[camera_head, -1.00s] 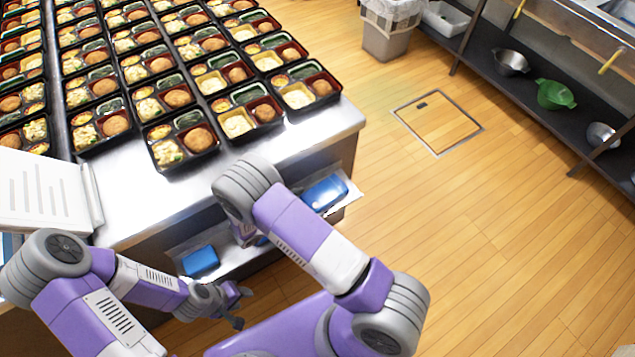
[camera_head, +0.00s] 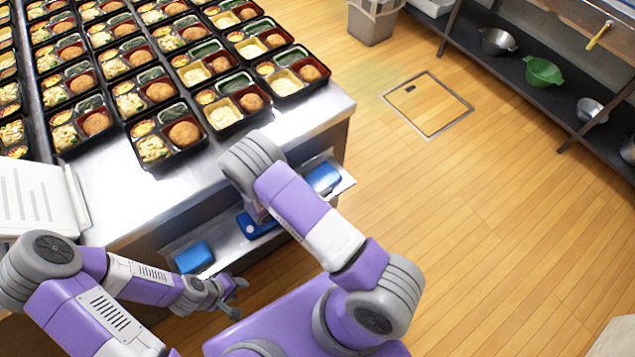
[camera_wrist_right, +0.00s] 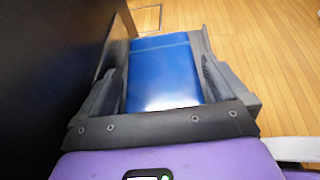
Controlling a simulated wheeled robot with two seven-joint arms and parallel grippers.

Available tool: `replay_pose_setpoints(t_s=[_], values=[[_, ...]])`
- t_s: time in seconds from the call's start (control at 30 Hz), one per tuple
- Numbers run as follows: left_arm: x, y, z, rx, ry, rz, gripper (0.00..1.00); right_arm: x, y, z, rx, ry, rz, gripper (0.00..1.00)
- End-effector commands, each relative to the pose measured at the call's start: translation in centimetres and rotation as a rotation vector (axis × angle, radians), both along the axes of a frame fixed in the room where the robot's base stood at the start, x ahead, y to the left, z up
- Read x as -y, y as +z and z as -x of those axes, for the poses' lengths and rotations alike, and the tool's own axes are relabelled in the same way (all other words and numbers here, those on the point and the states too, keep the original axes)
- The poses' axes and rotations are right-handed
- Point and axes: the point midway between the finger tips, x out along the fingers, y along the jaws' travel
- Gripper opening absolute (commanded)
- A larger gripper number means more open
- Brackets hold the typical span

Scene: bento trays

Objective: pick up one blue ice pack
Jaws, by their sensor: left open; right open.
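Blue ice packs lie on a low shelf (camera_head: 218,232) under the steel table: a left one (camera_head: 194,257), a middle one (camera_head: 252,226) partly behind my right arm, and a right one (camera_head: 323,178). In the right wrist view a blue ice pack (camera_wrist_right: 165,75) lies between the two fingers of my open right gripper (camera_wrist_right: 163,88). I cannot tell whether the fingers touch it. In the head view my right arm hides its own gripper. My left gripper (camera_head: 238,298) is open and empty, in front of the shelf, to the lower right of the left pack.
Several filled bento trays (camera_head: 168,138) cover the steel table (camera_head: 300,115). A white slatted object (camera_head: 35,198) stands at the left. The floor (camera_head: 470,230) to the right is clear, with a hatch (camera_head: 428,104). A rack with bowls (camera_head: 543,71) and a bin (camera_head: 373,22) stand beyond.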

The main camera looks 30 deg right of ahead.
Motion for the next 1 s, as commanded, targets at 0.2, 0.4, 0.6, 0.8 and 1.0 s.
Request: replay_pose_setpoints(t_s=[0.2,0.4,0.6,0.8,1.0], values=[[0.0,0.0,0.0,0.0,0.0,0.0,0.43,0.0,0.0,0.0,0.0,0.0,0.0,0.69],[0.0,0.0,0.0,0.0,0.0,0.0,0.43,0.0,0.1,0.0,0.0,0.0,0.002,0.52],[0.0,0.1,0.0,0.0,0.0,0.0,0.43,0.0,0.2,0.0,0.0,0.0,0.002,0.52],[0.0,0.7,0.0,0.0,0.0,0.0,0.43,0.0,1.9,0.0,0.001,0.0,0.002,0.52],[0.0,1.9,0.0,0.0,0.0,0.0,0.43,0.0,5.6,-0.1,0.004,-0.002,0.0,0.52]])
